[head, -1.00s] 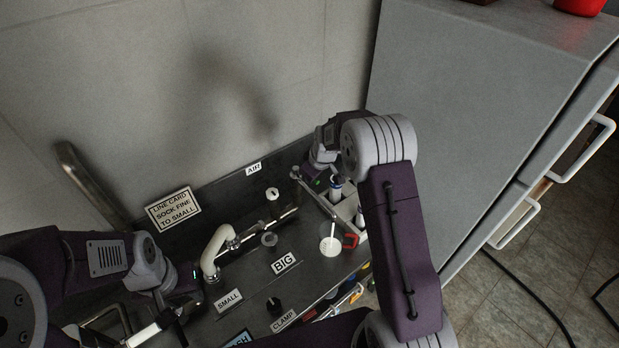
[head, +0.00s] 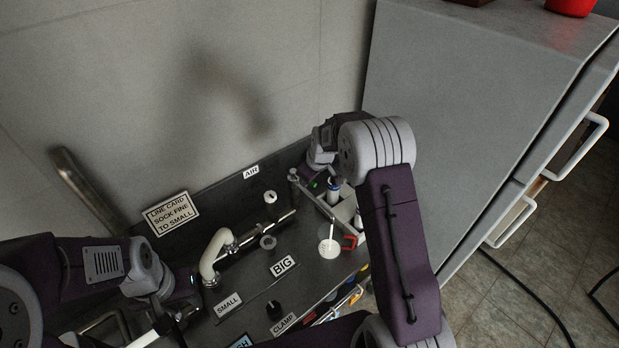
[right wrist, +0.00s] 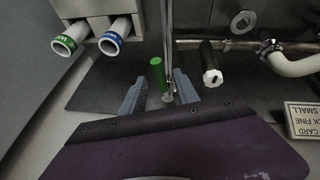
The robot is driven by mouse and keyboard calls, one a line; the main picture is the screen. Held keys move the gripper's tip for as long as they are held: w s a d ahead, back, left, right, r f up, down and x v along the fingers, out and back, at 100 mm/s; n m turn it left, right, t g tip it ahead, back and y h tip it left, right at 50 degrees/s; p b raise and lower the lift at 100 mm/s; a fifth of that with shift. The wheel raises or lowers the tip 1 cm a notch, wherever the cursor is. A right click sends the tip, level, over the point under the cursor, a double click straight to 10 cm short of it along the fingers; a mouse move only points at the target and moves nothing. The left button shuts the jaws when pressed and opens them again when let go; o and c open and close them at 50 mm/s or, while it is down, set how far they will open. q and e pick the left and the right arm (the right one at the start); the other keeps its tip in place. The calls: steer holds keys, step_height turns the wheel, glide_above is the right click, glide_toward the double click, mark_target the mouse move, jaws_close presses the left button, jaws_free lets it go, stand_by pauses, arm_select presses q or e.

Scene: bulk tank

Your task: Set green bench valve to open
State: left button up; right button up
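The green bench valve handle (right wrist: 157,72) shows in the right wrist view as a short green cylinder beside a thin metal pipe. My right gripper (right wrist: 159,92) is open, with its two grey fingers apart on either side of the handle's lower end; I cannot tell whether they touch it.
The dark bench (head: 240,280) carries a white curved pipe (head: 212,256), a black knob (head: 273,309) and label plates. A white holder has tubes with green and blue rims (right wrist: 112,43). A grey cabinet (head: 450,120) stands at the right. The wall is behind.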

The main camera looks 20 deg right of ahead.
steer(key=b+v, duration=0.1)
steer(key=v, duration=0.7)
steer(key=shift+r+b, duration=0.2)
steer(key=shift+b, duration=0.15)
steer(key=shift+a, duration=0.1)
